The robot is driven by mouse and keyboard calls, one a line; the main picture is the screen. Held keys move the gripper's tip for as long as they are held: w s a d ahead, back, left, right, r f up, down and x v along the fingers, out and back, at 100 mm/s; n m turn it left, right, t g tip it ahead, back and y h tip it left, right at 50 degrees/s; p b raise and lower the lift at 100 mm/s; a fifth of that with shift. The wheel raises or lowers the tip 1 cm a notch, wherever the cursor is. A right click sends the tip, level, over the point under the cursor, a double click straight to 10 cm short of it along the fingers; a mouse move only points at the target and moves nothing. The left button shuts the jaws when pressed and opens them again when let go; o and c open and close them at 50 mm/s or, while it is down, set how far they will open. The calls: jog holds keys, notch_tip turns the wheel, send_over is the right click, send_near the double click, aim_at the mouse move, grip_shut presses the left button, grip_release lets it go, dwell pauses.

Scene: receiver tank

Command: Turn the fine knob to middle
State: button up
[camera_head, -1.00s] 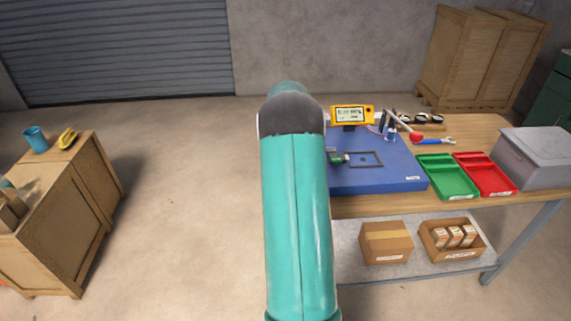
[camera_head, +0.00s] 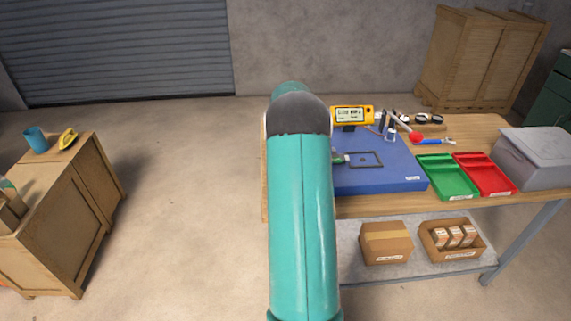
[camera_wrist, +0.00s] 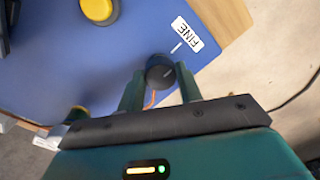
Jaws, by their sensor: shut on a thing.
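The fine knob (camera_wrist: 161,66) is a dark round knob on the blue board (camera_wrist: 95,70), seen from above in the wrist view. The white "FINE" label (camera_wrist: 187,35) lies beside it, with a short white line between label and knob. My gripper (camera_wrist: 160,75) has one finger on each side of the knob and is shut on it. The knob's pointer direction is too faint to tell. In the head view my arm hides the knob and gripper; the blue board (camera_head: 390,180) shows to the right of the arm.
A yellow round cap (camera_wrist: 99,10) stands on the board away from my fingers. A yellow meter (camera_head: 352,114) stands at the board's back. A green tray (camera_head: 447,177), a red tray (camera_head: 485,175) and a grey lidded box (camera_head: 535,158) lie to the right.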

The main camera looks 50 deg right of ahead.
jog(key=o, duration=1)
notch_tip(320, 180, up, 14)
jog(key=shift+d, duration=0.25)
